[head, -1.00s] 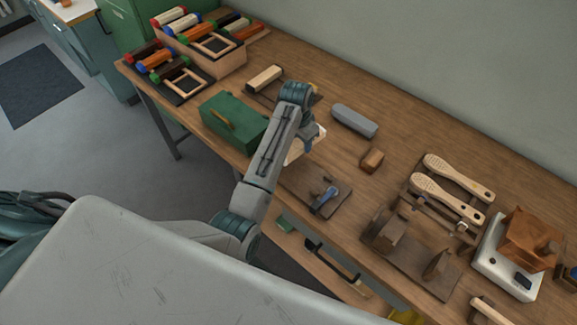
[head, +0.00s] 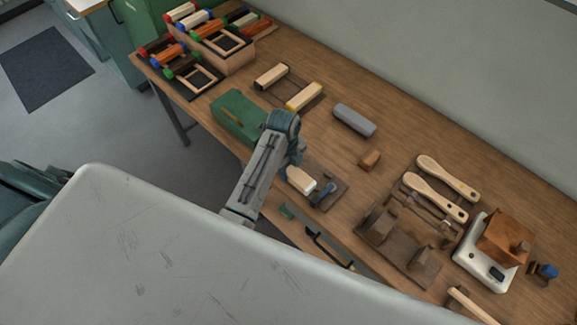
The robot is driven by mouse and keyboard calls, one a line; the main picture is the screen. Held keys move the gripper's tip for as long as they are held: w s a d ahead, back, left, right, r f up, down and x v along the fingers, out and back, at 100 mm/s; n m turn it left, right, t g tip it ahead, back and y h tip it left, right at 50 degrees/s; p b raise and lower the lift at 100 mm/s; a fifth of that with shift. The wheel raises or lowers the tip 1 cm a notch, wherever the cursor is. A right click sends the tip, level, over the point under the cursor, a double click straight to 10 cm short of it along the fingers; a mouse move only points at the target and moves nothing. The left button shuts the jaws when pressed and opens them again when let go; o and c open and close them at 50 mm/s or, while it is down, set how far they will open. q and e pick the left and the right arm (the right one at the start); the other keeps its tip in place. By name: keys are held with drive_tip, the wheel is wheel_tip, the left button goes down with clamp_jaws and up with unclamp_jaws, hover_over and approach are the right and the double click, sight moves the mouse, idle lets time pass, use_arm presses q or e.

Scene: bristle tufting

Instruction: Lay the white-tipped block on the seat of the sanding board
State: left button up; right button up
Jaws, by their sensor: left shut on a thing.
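The white-tipped block (head: 301,180) is pale wood with a white end at its lower right. My left gripper (head: 296,160) is shut on it and holds it at the left part of a small dark board (head: 333,197) with a blue-grey clamp (head: 321,194). This looks like the sanding board. The block's white end is close to the clamp. I cannot tell whether the block touches the board; the arm hides part of both. My right gripper is not in view.
A green box (head: 237,114) stands left of my arm. A grey block (head: 354,120) and a small brown block (head: 370,160) lie rightward. Brushes (head: 446,178) and a fixture (head: 390,252) stand farther right.

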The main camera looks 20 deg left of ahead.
use_arm(q)
hover_over(305, 170)
drive_tip(key=shift+w+a+f, duration=0.1)
drive_tip(key=shift+a+f, duration=0.05)
drive_tip(key=shift+f, duration=0.75)
drive_tip(key=shift+f, duration=0.15)
idle(0.6)
drive_tip(key=shift+f+b, duration=0.8)
drive_tip(key=shift+f, duration=1.15)
drive_tip(key=shift+f, duration=0.35)
drive_tip(key=o, duration=1.6)
drive_tip(key=shift+c, duration=0.2)
drive_tip(key=shift+a+r+p, duration=0.15)
drive_tip(key=shift+r+p, duration=0.75)
drive_tip(key=shift+r, duration=0.45)
drive_tip(key=shift+w+a+r, duration=0.1)
drive_tip(key=shift+a+r, duration=0.05)
drive_tip(key=shift+r, duration=1.15)
drive_tip(key=shift+a+r, duration=0.15)
drive_tip(key=shift+r, duration=1.15)
